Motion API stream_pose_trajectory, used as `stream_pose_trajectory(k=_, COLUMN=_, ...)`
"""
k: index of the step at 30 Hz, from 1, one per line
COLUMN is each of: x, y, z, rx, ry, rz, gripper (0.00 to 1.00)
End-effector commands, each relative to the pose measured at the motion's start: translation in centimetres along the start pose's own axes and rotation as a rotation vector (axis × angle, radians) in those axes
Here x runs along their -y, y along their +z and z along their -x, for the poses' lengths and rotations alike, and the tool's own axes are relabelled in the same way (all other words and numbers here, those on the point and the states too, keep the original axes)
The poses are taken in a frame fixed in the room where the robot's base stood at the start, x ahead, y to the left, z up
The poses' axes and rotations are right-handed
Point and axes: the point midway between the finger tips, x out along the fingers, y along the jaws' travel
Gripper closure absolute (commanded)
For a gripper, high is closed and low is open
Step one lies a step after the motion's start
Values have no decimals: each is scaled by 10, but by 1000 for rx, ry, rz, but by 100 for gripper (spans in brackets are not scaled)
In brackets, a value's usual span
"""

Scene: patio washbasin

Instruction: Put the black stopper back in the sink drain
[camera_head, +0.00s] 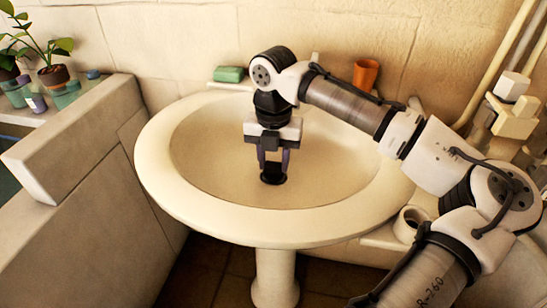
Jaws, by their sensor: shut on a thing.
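The cream pedestal sink (158,177) stands in the middle of the view with a wide oval bowl. My gripper (274,166) reaches down into the bowl with its fingers pointing downward. It is shut on the black stopper (273,178), a small dark round piece at the fingertips. The stopper is low in the bowl, near its middle. I cannot tell whether it touches the bowl floor. The drain hole is not visible; the stopper and gripper may cover it.
A green soap bar (229,74) and an orange cup (366,75) stand behind the sink. A low wall (75,140) runs along the left, with potted plants (53,77) beyond it. A white roll-like object (409,222) and pale blocks (513,118) are at the right.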

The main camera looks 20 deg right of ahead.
Motion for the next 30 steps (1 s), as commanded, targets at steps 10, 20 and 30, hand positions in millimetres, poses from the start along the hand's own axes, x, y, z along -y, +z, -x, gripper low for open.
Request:
stream_pose_trajectory(k=10, x=0, y=0, z=-8, rx=0, ry=0, rz=1, gripper=90)
stream_pose_trajectory(k=20, x=0, y=0, z=-10, rx=0, ry=-1, rz=0, gripper=55)
stream_pose_trajectory(k=30, x=0, y=0, z=4, rx=-1, ry=0, rz=1, gripper=55)
